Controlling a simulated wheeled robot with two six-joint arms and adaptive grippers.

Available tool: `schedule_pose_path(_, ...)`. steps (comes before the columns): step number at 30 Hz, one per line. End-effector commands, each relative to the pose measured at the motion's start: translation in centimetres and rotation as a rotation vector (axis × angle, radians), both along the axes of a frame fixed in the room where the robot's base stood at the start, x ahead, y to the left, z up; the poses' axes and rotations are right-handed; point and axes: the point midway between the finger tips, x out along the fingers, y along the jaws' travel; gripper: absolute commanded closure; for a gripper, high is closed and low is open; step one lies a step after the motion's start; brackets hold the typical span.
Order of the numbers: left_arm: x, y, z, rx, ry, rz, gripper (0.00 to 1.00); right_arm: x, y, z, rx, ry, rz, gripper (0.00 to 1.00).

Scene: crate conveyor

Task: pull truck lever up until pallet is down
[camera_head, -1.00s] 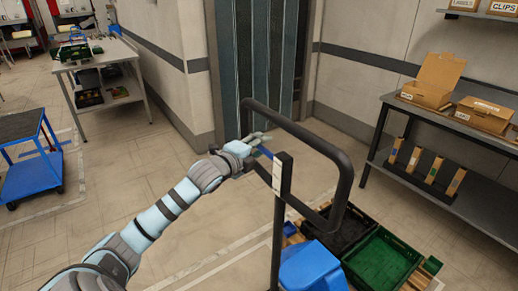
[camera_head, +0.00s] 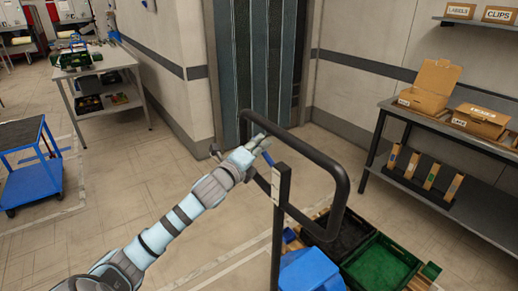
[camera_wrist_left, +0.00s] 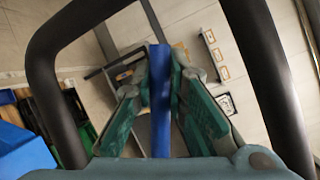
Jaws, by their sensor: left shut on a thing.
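The truck's dark handle loop (camera_head: 345,180) stands at the center on a dark post (camera_head: 278,240). A blue lever (camera_head: 269,159) sits inside the loop near the top of the post. My left gripper (camera_head: 262,145) is at the loop's upper left and is shut on the lever. In the left wrist view the blue lever (camera_wrist_left: 160,100) runs between the two green-padded fingers (camera_wrist_left: 160,75). The truck's blue body (camera_head: 312,271) shows low in the head view. The pallet is mostly hidden under a black crate (camera_head: 322,240) and a green crate (camera_head: 358,278). My right gripper is out of view.
A grey shelf table (camera_head: 450,135) with cardboard boxes stands at the right. A blue cart (camera_head: 35,180) and a white worktable (camera_head: 105,62) stand at the left. A strip curtain (camera_head: 255,60) hangs behind the truck.

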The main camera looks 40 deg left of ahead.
Motion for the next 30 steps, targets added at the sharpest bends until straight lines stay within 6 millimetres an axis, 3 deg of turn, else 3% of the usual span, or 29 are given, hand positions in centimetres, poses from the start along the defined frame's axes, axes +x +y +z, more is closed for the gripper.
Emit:
schedule_pose_path(2, 0.1, -0.1, 0.1, 0.0, -0.003, -0.001, 1.0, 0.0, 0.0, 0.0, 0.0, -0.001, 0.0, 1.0)
schedule_pose_path(3, 0.1, -0.1, 0.1, 0.0, -0.003, -0.001, 0.8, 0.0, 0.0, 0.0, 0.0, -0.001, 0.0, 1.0)
schedule_pose_path(6, 0.1, -0.1, 0.1, -0.001, -0.002, -0.003, 0.65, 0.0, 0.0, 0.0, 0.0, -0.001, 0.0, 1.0)
schedule_pose_path(16, -0.2, -0.2, 0.0, -0.001, -0.001, -0.004, 0.65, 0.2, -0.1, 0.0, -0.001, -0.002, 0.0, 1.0)
schedule_pose_path(24, -5.2, -1.0, -0.1, 0.007, 0.006, -0.009, 0.65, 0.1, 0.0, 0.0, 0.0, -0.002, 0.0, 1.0)
schedule_pose_path(30, -7.2, -1.1, 0.0, 0.003, 0.002, -0.004, 0.65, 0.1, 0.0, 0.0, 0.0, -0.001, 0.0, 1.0)
